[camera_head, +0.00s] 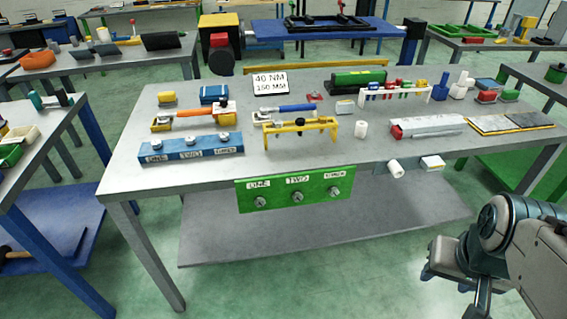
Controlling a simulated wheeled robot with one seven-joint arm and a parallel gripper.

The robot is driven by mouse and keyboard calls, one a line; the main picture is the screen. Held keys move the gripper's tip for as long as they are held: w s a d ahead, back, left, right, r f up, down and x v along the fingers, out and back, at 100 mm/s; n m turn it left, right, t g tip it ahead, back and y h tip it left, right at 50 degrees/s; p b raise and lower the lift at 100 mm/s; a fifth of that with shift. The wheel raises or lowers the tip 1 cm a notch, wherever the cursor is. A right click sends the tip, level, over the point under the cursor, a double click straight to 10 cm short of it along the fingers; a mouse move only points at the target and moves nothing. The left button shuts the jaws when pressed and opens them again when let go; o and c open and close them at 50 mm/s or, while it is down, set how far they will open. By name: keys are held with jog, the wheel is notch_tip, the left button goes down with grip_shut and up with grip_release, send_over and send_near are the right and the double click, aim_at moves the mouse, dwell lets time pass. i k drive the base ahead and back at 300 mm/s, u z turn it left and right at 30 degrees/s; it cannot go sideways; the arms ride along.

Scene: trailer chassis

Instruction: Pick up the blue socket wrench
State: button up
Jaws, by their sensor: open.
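The blue socket wrench (296,107) lies across the middle of the grey workbench, its blue handle pointing right. Its left end rests by a small yellow holder, and the exact contact is hard to see. A yellow bracket frame (299,125) stands just in front of it. My gripper (440,274) is at the lower right, off the bench's front edge, well apart from the wrench. It is open, and no object shows in it. Its fingers are small and partly hidden by my arm.
An orange wrench (204,111) lies to the left, behind a blue block (190,147). A green panel (296,187) hangs on the bench front. A white cylinder (361,129), a grey bar (429,125) and a rack (393,88) stand to the right. Open floor lies before the bench.

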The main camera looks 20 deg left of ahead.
aim_at(265, 113)
jog(key=k, duration=0.55)
jog(key=u, duration=0.65)
jog(key=i, duration=0.3)
jog(key=u, duration=0.7)
jog(key=i, duration=1.75)
jog(key=z, duration=0.9)
